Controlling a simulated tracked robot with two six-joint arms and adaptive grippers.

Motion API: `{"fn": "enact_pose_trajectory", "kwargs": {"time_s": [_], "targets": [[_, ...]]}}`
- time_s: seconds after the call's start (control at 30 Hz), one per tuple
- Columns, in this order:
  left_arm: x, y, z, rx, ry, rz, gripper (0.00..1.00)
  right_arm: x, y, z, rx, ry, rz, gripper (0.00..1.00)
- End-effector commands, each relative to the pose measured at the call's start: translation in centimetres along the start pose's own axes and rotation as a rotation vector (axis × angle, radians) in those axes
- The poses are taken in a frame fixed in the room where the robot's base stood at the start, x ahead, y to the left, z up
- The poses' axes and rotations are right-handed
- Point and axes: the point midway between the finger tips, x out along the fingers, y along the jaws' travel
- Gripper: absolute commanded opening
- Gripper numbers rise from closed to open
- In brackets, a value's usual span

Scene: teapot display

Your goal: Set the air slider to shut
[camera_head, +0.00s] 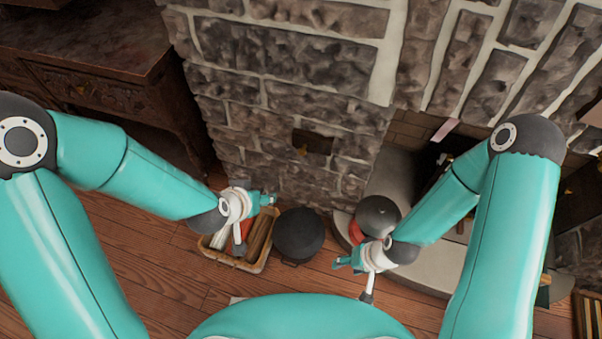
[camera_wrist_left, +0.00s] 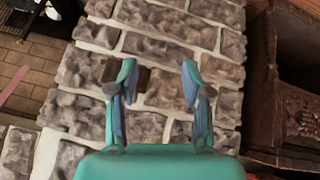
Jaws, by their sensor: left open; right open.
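A dark plate (camera_head: 318,141) with a small brass-coloured knob (camera_head: 303,150) at its left part is set in the stone wall; it looks like the air slider. In the left wrist view a brown plate (camera_wrist_left: 143,78) shows partly, behind one finger of my left gripper (camera_wrist_left: 157,82). My left gripper (camera_head: 264,198) is open and empty, below and left of the plate in the head view, pointing toward the wall. My right gripper (camera_head: 347,263) is open and empty, low and right of the plate, away from it.
A basket (camera_head: 224,257) of logs and a black lidded pot (camera_head: 299,234) stand on the wooden floor below the wall. A grey rounded pot or kettle (camera_head: 378,214) is near my right forearm. A carved dark cabinet (camera_head: 100,90) stands left; a hearth (camera_head: 405,172) opens right.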

Motion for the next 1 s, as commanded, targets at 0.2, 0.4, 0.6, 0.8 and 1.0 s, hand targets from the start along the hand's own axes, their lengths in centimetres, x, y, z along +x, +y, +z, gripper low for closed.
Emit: {"fn": "enact_pose_trajectory", "kwargs": {"time_s": [0.2,0.4,0.6,0.8,1.0], "targets": [[3.2,1.6,-1.1,0.129,0.238,-0.004,0.49,10.6,3.8,-0.1,0.0,0.0,0.0,0.53],[3.1,3.2,-1.5,0.208,0.423,-0.001,0.49,17.4,6.3,-0.1,0.0,0.0,0.0,0.53],[2.2,4.2,-1.2,0.246,0.538,0.002,0.49,21.3,7.7,-0.2,0.0,0.001,0.0,0.53],[1.5,4.5,-1.4,0.257,0.575,0.0,0.49,21.9,7.9,-0.2,0.0,0.001,0.0,0.53],[1.9,4.6,-2.2,0.26,0.571,-0.01,0.49,20.3,7.3,-0.2,0.0,0.001,0.0,0.53]]}}
